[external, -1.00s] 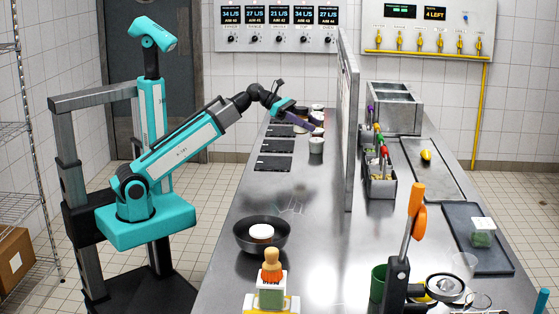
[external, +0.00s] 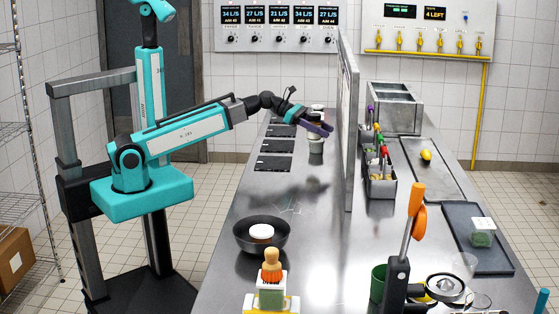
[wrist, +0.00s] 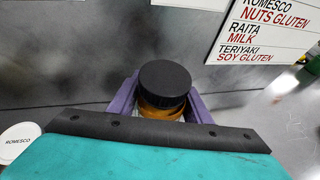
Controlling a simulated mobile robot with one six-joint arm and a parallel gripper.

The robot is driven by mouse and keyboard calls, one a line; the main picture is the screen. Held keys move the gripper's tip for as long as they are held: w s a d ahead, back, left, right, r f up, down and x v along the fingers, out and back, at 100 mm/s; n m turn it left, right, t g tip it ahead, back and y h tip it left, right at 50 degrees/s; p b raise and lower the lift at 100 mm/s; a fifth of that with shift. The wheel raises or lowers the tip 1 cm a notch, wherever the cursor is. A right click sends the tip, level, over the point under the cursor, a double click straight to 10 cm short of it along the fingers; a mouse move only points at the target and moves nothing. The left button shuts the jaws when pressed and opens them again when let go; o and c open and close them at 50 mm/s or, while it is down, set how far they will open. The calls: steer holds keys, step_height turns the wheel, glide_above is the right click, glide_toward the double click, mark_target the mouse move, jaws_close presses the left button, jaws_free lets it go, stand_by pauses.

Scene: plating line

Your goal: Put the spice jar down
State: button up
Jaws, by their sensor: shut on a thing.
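The spice jar (wrist: 163,88) has a round black lid and an amber body. In the wrist view it sits between the purple fingers of my gripper (wrist: 166,105), which are shut on it. The lower part of the jar is hidden behind my wrist. In the external view my gripper (external: 317,128) is over the far part of the steel counter (external: 215,290), left of the upright divider. The jar is hard to make out there. A dark shadow on the counter lies nearer the camera than my gripper. I cannot tell how high the jar's base is.
The divider (external: 348,120) is close on the right. Black mats (external: 273,163) lie to the left. A white lid marked Romesco (wrist: 18,140) shows at lower left. A dark bowl (external: 276,241) stands nearer the camera.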

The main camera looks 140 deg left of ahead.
steer(key=shift+m+h, duration=0.3)
steer(key=shift+w+d+p, duration=0.6)
steer(key=shift+w+p, duration=0.3)
steer(key=shift+p, duration=2)
steer(key=shift+w+d+p, duration=0.55)
steer(key=shift+w+p, duration=0.35)
steer(key=shift+p, duration=2)
steer(key=shift+f, duration=0.1)
steer(key=shift+f, duration=2.15)
steer(key=shift+f+p, duration=0.4)
steer(key=shift+f, duration=1.4)
steer(key=shift+f, duration=0.15)
steer(key=o, duration=1.2)
